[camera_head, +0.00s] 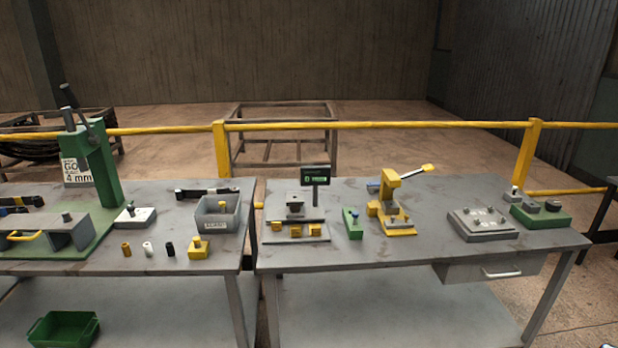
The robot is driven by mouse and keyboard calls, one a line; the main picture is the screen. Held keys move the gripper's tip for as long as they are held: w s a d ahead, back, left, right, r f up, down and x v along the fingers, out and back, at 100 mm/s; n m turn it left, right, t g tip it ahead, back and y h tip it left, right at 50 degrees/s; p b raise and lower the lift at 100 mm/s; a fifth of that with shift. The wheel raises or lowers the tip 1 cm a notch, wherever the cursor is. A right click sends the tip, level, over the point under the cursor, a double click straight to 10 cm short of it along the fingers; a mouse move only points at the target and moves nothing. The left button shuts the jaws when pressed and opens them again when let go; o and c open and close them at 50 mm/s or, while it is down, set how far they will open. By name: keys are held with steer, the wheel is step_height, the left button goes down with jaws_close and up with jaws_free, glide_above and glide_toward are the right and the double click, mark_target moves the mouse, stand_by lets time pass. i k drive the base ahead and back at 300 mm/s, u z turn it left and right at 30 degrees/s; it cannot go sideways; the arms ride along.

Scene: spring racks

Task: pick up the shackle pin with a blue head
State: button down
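Another tiny blue spot (3,212) shows at the left picture edge, beside a dark tool (22,202) on the left bench. My gripper is not in view.
Small orange, white and black pegs stand at the left bench's front, near a yellow block (199,248) and grey bin (217,214). A green press (104,165) stands left. A narrow gap separates the benches. A yellow rail (375,125) runs behind.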

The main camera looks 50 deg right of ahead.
mark_target(354, 214)
steer(key=z, duration=4.7)
steer(key=i, duration=0.1)
steer(key=u, duration=3.5)
